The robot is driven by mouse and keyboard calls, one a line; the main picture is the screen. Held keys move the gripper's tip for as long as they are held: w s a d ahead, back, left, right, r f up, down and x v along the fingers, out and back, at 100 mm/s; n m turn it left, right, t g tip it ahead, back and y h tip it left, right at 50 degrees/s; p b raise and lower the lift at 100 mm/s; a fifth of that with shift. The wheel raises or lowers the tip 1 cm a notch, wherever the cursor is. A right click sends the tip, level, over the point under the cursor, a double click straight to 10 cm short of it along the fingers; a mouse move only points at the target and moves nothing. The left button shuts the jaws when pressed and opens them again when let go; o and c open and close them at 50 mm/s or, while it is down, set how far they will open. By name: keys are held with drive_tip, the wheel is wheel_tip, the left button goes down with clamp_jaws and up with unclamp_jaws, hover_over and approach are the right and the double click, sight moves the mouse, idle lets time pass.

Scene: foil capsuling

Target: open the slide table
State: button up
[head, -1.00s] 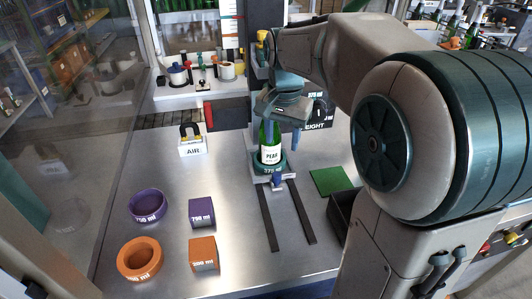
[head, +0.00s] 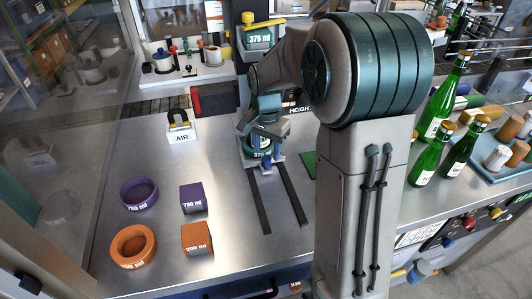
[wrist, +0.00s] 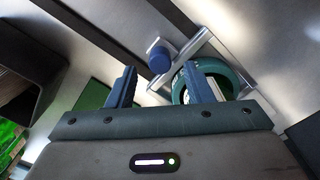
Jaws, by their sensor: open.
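The slide table (head: 276,158) sits at the far end of two dark rails. It carries a dark green "375 ml" ring, which also shows in the wrist view (wrist: 231,75). Its front handle has a blue knob (head: 267,169), seen in the wrist view (wrist: 160,57) just beyond my fingertips, roughly between them. My gripper (head: 264,133) is above the ring, tilted, fingers apart and empty; the wrist view (wrist: 161,80) shows both blue fingers. I cannot tell whether a finger touches the table. No bottle can be made out in the ring in the head view.
The rails (head: 292,195) run clear toward the front. A purple ring (head: 139,193), orange ring (head: 133,246), purple block (head: 193,198) and orange block (head: 197,240) lie left. Green bottles (head: 463,150) stand on the right.

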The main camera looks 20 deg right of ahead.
drive_tip(key=shift+f, duration=1.35)
clamp_jaws()
drive_tip(key=shift+s, duration=0.1)
